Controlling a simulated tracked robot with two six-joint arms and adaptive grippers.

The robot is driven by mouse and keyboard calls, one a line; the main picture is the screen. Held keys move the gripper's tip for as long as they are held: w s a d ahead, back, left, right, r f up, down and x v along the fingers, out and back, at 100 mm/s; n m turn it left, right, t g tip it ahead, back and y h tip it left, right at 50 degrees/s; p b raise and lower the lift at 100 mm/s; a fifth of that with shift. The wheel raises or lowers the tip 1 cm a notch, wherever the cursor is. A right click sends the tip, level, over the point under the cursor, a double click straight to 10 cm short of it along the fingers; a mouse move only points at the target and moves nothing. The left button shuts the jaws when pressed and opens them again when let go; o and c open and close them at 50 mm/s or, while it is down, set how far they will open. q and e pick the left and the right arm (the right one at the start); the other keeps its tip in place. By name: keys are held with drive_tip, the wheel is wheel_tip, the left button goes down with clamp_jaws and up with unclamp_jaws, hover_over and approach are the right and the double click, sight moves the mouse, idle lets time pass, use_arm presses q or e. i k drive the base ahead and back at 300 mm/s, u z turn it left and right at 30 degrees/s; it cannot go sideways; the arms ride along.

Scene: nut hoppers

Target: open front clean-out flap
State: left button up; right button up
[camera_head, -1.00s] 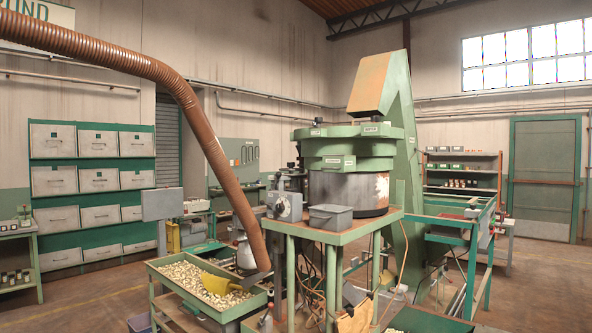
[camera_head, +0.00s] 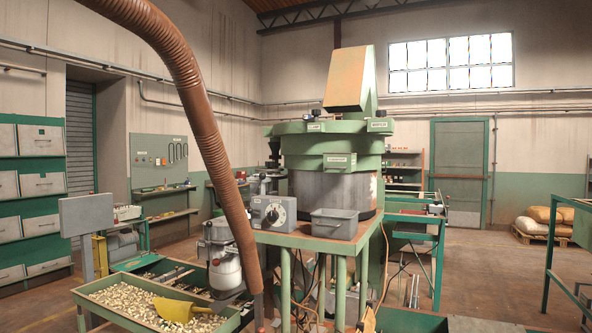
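The green hopper machine (camera_head: 290,148) stands on a green table (camera_head: 310,236) in the middle of the view, with a worn metal drum (camera_head: 318,190) under its green rim. A small green box-like part with a white label (camera_head: 340,162) juts from the front of the rim; the label is too small to read. I cannot tell which part is the clean-out flap, and no open flap shows. Neither of my grippers is in view.
A grey control box with a dial (camera_head: 279,213) and a grey bin (camera_head: 334,223) sit on the table front. A brown hose (camera_head: 203,125) hangs before the left side. A nut-filled trough (camera_head: 150,322) stands front left. Floor at right is mostly clear, near sacks (camera_head: 545,217).

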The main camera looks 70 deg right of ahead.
sight(334, 162)
drive_tip(key=u, duration=0.1)
drive_tip(key=i, duration=1.05)
drive_tip(key=z, duration=2.75)
drive_tip(key=i, duration=1)
drive_tip(key=u, duration=0.05)
